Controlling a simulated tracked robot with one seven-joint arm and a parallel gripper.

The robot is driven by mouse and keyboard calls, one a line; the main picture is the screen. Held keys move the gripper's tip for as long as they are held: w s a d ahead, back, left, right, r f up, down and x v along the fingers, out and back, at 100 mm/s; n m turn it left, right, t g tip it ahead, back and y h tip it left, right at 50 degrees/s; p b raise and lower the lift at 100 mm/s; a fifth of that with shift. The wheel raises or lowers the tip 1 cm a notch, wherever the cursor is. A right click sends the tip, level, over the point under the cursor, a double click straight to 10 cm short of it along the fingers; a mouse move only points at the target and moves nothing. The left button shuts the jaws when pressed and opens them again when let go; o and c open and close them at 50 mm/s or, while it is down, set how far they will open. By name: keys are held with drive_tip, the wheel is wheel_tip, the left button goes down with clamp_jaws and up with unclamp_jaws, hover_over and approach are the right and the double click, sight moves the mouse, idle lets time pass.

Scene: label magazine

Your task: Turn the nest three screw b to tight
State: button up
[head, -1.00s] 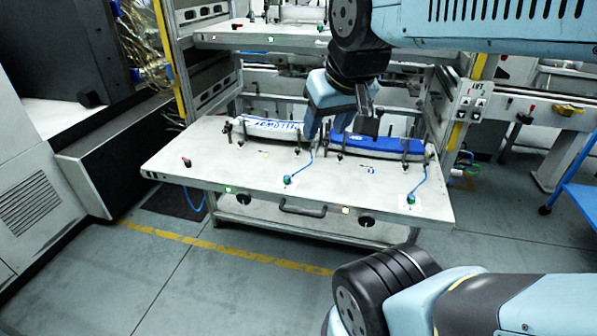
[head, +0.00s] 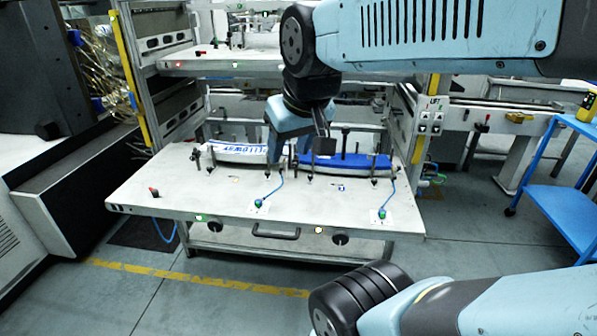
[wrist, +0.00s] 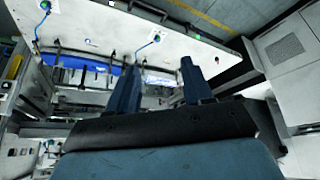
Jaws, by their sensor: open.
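My gripper (head: 299,151) is open over the back of the grey table, its two fingers apart with nothing seen between them. It hangs at the gap between a white label stack with blue lettering (head: 235,152) on the left and a blue label stack (head: 345,161) on the right. Small black clamp screws stand along both stacks, among them a left one (head: 197,161) and a right one (head: 374,173). No marking shows which is nest three screw b; its tightness cannot be told. In the wrist view the open gripper (wrist: 158,66) points toward the table.
The table top (head: 170,195) is mostly bare in front of the stacks. Two green knobs with blue cables (head: 259,203) (head: 382,213) sit near its front edge. A shelf (head: 220,66) lies above at the back. A blue cart (head: 560,180) stands at the right.

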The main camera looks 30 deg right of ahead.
drive_tip(key=w+d+f+n+g+h, duration=0.1)
drive_tip(key=w+d+f, duration=0.15)
drive_tip(key=w, duration=0.35)
drive_tip(key=w+d+f+n+g, duration=0.1)
drive_tip(key=w+d+f, duration=0.1)
drive_tip(key=w+f, duration=0.3)
drive_tip(key=n+t+y, duration=0.2)
drive_tip(key=t+y, duration=0.3)
approach(311, 175)
drive_tip(key=x, duration=0.8)
drive_tip(key=shift+c, duration=0.4)
clamp_jaws()
